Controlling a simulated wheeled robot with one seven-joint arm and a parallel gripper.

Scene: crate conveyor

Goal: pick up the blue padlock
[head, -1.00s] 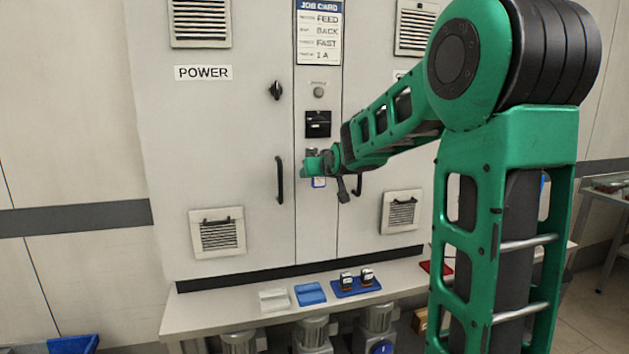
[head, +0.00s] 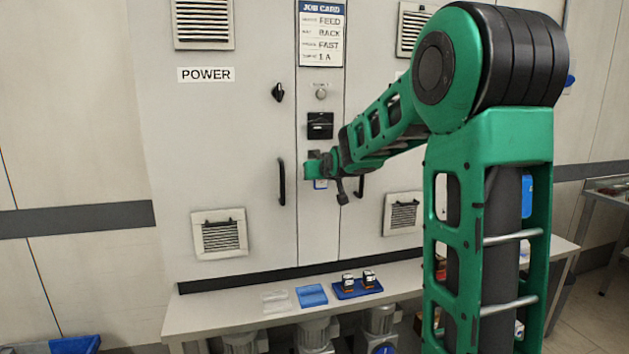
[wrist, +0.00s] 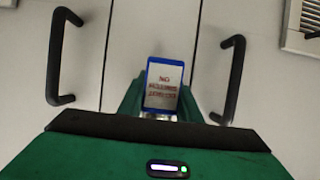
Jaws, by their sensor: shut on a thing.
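My gripper (head: 312,170) is in front of the cabinet's middle panel, between the two black door handles. In the wrist view my gripper (wrist: 160,108) is shut on a blue-edged thing with a white face and red lettering, which I take to be the blue padlock (wrist: 165,80). A little silver metal shows at its near end, between the fingers. In the head view a small blue bit of the padlock (head: 320,185) shows just below the fingers. The rest is hidden by the gripper. I cannot tell whether it still touches the cabinet.
The cabinet (head: 230,130) has black handles (head: 282,182) on both sides of my gripper and a black switch block (head: 320,125) above it. Below, a bench (head: 220,310) carries a clear tray, a blue tray (head: 311,295) and a dark blue tray (head: 345,293) with two small items.

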